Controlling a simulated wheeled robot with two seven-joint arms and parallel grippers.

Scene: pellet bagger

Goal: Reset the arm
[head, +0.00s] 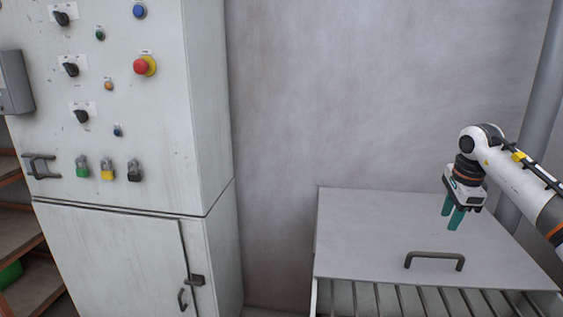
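My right gripper (454,218) hangs at the end of my white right arm, which comes in from the right edge. Its two teal fingers point down, a little apart, with nothing seen between them. It is above the grey metal lid (365,225), behind and to the right of the lid's dark handle (434,259), and looks apart from both. My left gripper is out of view.
A white control cabinet (150,190) with knobs, a red button (145,65) and padlocks stands at the left. Slats (375,300) show below the lid. A grey pipe (541,85) rises at the right. The plain wall (330,100) lies between.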

